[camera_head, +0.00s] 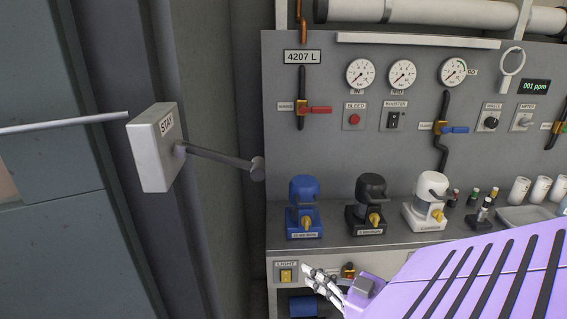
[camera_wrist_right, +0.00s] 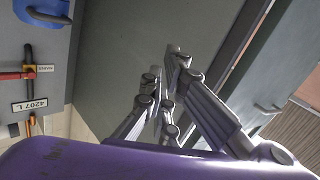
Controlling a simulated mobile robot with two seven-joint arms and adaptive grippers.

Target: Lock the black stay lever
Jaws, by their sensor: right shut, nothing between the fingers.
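A light grey box labelled STAY (camera_head: 152,147) is mounted on the frame at the left in the head view. A dark grey lever (camera_head: 220,157) sticks out of its right side, sloping slightly down to a rounded knob (camera_head: 258,169). A thin pale rod (camera_head: 62,123) runs from the left edge to the box. My right gripper (camera_head: 313,276) is at the bottom middle, below and to the right of the lever and apart from it. It is shut and empty; its fingers also show in the right wrist view (camera_wrist_right: 168,75). I cannot make out the lever there. My left gripper is out of view.
A grey panel (camera_head: 340,130) with gauges and valves stands right of the lever. Blue (camera_head: 303,190), black (camera_head: 371,186) and white (camera_head: 431,186) devices stand on the shelf below it. A light switch (camera_head: 286,275) is beside my right gripper. A door handle (camera_wrist_right: 268,109) shows in the wrist view.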

